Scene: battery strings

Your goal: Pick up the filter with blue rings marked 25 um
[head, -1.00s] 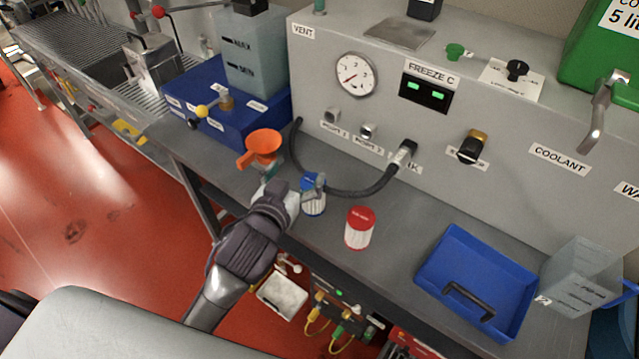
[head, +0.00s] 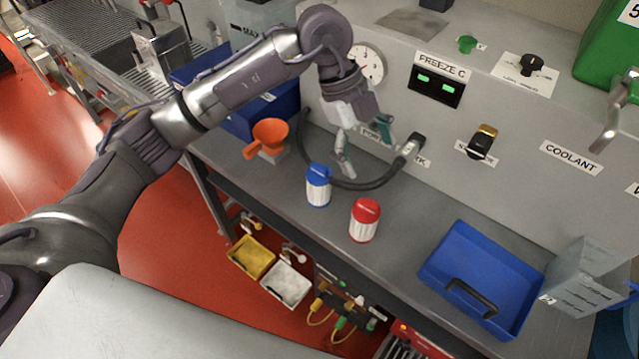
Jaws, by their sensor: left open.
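The filter with blue rings (head: 318,188) stands upright on the grey bench, left of a filter with red rings (head: 364,221). Its 25 um marking is too small to read. My left gripper (head: 364,157) is open and empty. It hangs from above, behind and a little right of the blue filter, near the front wall of the grey machine, and looks apart from the filter. My right gripper is not in view.
A black hose (head: 372,183) curves behind the filters to the machine. An orange funnel (head: 269,136) stands to the left. A blue tray (head: 484,278) and a clear container (head: 583,276) are at the right. Bare bench lies between the red filter and the tray.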

